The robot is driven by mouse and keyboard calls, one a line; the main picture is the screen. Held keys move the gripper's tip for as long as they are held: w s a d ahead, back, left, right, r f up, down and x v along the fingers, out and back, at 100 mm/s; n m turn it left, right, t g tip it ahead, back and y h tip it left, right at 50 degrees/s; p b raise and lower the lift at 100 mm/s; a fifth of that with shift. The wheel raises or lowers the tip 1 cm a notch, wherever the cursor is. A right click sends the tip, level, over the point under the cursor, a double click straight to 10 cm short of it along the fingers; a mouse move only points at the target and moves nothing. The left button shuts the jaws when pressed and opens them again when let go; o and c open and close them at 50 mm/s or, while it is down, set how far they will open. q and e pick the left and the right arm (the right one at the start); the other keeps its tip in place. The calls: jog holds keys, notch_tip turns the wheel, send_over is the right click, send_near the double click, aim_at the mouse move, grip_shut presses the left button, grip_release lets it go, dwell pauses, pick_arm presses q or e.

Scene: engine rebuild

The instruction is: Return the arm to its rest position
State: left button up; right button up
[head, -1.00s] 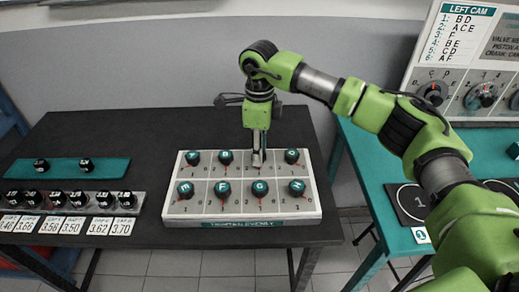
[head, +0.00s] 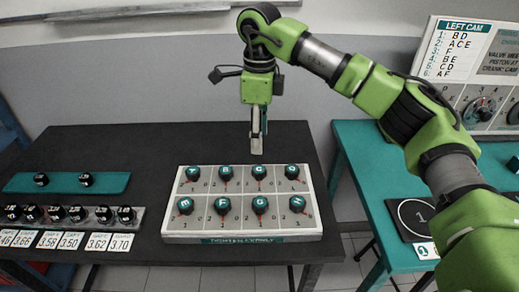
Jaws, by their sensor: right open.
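My right gripper (head: 257,144) hangs from the green arm, fingers pointing down, above the back edge of the white knob panel (head: 312,228). It is open and empty, apart from the knobs. The panel lies on the black table and carries two rows of dark knobs with teal tops and red pointers. My left gripper is not in view.
A teal strip with two black knobs (head: 86,180) and a rack with several knobs (head: 104,214) lie on the black table (head: 150,150) at left. A teal table (head: 365,160) stands at right, with a black numbered pad (head: 412,217) and a LEFT CAM board (head: 475,62).

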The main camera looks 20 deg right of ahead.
jog(key=shift+r, duration=0.75)
